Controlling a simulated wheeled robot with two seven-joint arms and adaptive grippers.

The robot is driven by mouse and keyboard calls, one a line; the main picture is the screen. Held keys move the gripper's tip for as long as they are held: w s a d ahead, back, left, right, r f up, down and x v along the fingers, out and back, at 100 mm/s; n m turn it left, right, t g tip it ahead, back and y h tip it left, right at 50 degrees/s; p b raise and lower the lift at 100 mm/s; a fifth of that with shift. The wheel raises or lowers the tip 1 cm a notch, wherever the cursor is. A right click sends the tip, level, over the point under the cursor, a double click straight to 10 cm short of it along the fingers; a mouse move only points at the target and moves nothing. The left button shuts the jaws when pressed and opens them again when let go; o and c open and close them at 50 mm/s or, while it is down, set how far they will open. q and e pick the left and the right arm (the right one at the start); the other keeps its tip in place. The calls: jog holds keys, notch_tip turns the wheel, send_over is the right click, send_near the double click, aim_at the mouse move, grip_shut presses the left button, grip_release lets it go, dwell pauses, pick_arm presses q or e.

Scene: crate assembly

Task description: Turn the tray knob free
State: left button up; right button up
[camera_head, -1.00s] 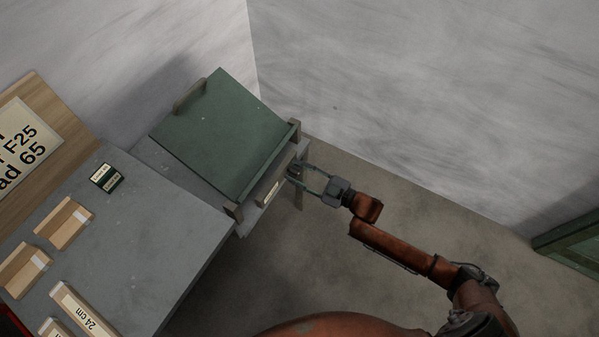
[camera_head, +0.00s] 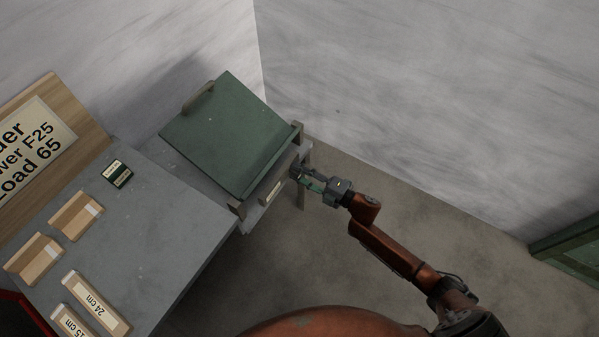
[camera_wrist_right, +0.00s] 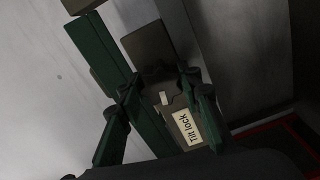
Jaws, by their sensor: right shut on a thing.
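The green tray (camera_head: 228,135) lies on a grey stand at the end of the workbench. The dark tray knob (camera_wrist_right: 166,87), with a pale mark on its face, sits beside a label reading "Tilt lock" (camera_wrist_right: 187,128). My right gripper (camera_head: 300,175) is at the right end of the tray's front rail, shut on the knob. In the right wrist view the fingers stand on both sides of the knob and partly hide it. In the head view the gripper covers the knob. My left gripper is in neither view.
The grey workbench (camera_head: 170,235) holds several wooden holders, one marked 24 cm (camera_head: 95,302), and a small dark green labelled block (camera_head: 117,173). A wooden sign (camera_head: 45,140) stands behind. Pale walls close in behind the tray. The floor right of the stand is clear.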

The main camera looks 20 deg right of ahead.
jog(key=shift+d+n, duration=0.1)
jog(key=shift+n, duration=0.9)
jog(key=o, duration=1.2)
jog(key=shift+s, duration=0.1)
jog(key=v, duration=1.1)
jog(key=shift+s+d, duration=0.25)
jog(key=shift+f, duration=0.15)
